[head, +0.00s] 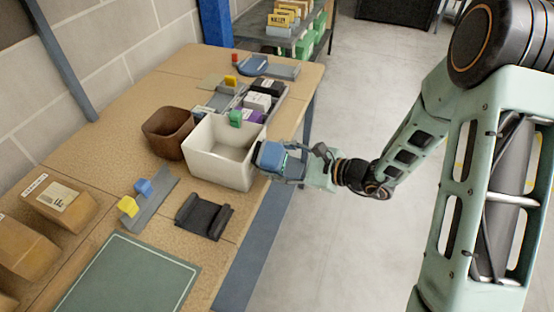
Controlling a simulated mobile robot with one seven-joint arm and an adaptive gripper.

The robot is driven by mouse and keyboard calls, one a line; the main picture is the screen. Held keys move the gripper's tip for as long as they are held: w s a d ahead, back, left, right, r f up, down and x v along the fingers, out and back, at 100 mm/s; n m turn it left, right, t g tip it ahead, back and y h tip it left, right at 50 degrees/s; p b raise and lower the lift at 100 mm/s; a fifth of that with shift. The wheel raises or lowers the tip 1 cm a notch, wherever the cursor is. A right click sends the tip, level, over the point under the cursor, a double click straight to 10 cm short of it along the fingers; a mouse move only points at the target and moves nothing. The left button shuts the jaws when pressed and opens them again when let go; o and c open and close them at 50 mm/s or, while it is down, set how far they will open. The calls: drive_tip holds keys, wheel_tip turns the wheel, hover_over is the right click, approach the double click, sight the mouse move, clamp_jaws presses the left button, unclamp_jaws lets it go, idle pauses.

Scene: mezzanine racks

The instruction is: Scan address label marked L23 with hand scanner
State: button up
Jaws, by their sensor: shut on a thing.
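My gripper (284,163) is at the right side of the white bin, near the table's right edge. It is shut on a blue thing with dark edges (270,154), held at about the height of the bin's rim. I cannot tell for sure whether this is the hand scanner. Brown parcels lie at the left; one parcel (80,212) has a pale address label (58,195) on top. Its print is too small to read, so I cannot tell which label is L23.
A white bin (205,165) and a brown bin (163,138) stand mid-table. A black cradle (204,215), a grey rail with yellow and blue blocks (153,204) and a green mat (130,280) lie nearer. A grey tray with boxes (232,103) stands behind.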

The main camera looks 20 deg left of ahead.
drive_tip(key=shift+a, duration=0.2)
drive_tip(key=shift+d, duration=0.1)
drive_tip(key=shift+s+d+b, duration=0.15)
drive_tip(key=shift+d+b, duration=0.05)
drive_tip(key=shift+d, duration=1.55)
drive_tip(key=shift+s+d+b, duration=0.15)
drive_tip(key=shift+d+b, duration=0.05)
drive_tip(key=shift+d, duration=1.5)
